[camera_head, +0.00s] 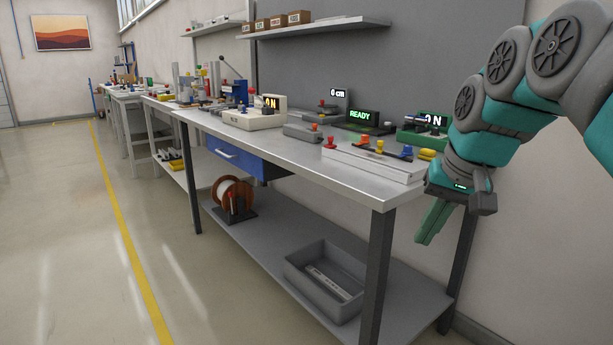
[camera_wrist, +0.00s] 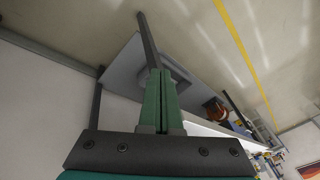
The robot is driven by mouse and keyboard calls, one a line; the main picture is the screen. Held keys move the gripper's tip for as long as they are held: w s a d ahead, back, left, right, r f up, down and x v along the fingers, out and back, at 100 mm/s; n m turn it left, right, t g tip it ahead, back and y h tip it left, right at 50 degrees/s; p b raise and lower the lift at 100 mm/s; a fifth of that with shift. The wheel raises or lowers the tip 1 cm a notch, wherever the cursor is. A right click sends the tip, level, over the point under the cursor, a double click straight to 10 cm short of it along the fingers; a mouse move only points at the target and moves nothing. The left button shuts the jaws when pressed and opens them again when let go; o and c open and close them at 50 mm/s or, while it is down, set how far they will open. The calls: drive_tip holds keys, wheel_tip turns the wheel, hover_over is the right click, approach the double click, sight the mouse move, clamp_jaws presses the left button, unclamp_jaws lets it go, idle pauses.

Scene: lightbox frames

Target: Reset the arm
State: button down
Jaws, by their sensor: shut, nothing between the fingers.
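My gripper (camera_head: 433,222) hangs at the right in the head view, its green fingers pointing down, just off the right end of the workbench (camera_head: 378,188). In the wrist view my gripper (camera_wrist: 161,80) shows its two green fingers side by side and closed together, with nothing between them. My teal and grey arm is folded above it at the upper right. The fingers are apart from the bench.
The bench top holds a READY display (camera_head: 360,115), ON devices and a white rail fixture (camera_head: 372,163). The lower shelf has a grey bin (camera_head: 325,281) and an orange spool (camera_head: 233,194). Open floor (camera_head: 70,240) lies left, with a yellow line.

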drive_tip(key=s+a+f+n+g+h, duration=0.1)
drive_tip(key=s+a+f+g, duration=0.1)
drive_tip(key=s+f, duration=1)
drive_tip(key=s+a+f+n+g, duration=0.1)
drive_tip(key=s+a+f+g, duration=0.1)
drive_tip(key=s+f, duration=1)
drive_tip(key=shift+s+a+f+n+g+h, duration=0.2)
drive_tip(key=shift+s+f+n+g+h, duration=0.2)
drive_tip(key=shift+s+g, duration=0.55)
